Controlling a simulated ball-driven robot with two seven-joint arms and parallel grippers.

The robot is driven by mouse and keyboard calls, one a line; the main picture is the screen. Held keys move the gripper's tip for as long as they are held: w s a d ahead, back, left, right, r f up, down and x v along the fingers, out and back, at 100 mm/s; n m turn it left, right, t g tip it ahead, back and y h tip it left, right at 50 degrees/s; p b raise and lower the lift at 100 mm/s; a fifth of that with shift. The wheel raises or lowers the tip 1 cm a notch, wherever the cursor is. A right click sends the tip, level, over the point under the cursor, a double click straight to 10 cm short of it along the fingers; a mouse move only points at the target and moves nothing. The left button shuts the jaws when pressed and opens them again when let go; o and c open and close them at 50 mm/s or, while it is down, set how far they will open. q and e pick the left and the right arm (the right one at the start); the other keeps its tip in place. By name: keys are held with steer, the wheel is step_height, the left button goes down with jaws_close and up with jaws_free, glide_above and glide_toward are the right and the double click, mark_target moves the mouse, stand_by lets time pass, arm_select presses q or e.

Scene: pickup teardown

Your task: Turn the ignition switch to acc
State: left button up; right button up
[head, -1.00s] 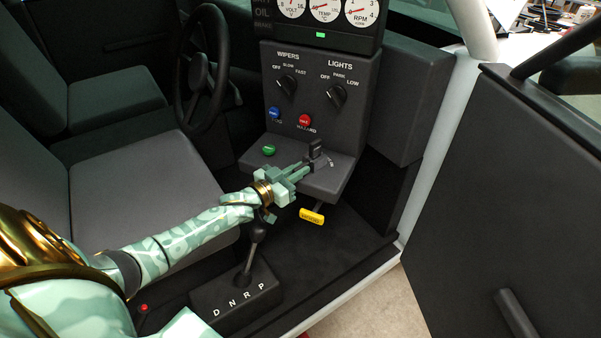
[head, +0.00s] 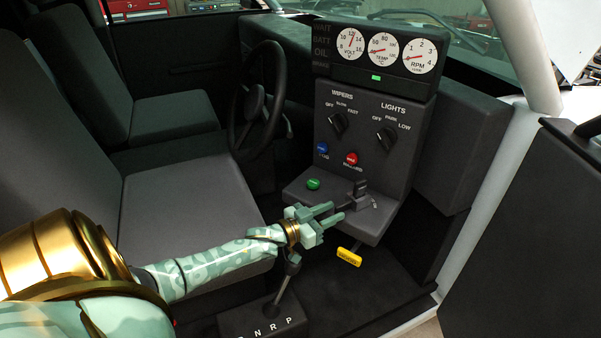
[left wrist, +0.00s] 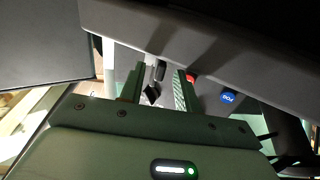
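The ignition switch (head: 359,192), a dark upright key-like handle on a grey base, stands on the ledge at the foot of the dash console. Its small position marks are too small to read, so I cannot tell its setting. My left gripper (head: 338,210) is just left of and below the switch, apart from it, with its fingers spread and nothing between them. In the left wrist view the two fingers (left wrist: 157,88) are also apart, with a small dark piece showing between them, perhaps the switch handle. My right gripper is not in view.
A green button (head: 313,184) sits left of the switch. The hazard button (head: 351,159), blue fog button (head: 322,148), wiper knob (head: 338,123) and lights knob (head: 386,138) are above. A yellow handle (head: 349,257) hangs below the ledge. The gear lever (head: 287,277) stands under my left forearm.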

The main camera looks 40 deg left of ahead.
arm_select(q)
steer(key=p+v, duration=0.1)
steer(key=v, duration=1.1)
steer(key=shift+s, duration=0.4)
steer(key=shift+d+f, duration=0.15)
jaws_close()
steer(key=w+d+m+t+y, duration=0.1)
steer(key=d+m+t+y, duration=0.15)
steer(key=d+m, duration=0.55)
steer(key=w+m, duration=0.2)
steer(key=w, duration=0.1)
steer(key=w+d+m+g+y, duration=0.1)
steer(key=w+m, duration=0.1)
steer(key=w, duration=0.2)
steer(key=w+m+g, duration=0.1)
steer(key=w+m, duration=0.2)
steer(key=w, duration=0.1)
steer(key=shift+w+d+r+y+b, duration=0.1)
steer(key=shift+d+r+y+b, duration=0.15)
steer(key=shift+y+b, duration=0.1)
steer(key=shift+w+a, duration=0.2)
steer(key=shift+a, duration=0.75)
steer(key=shift+w+a, duration=0.15)
steer(key=shift+a, duration=0.8)
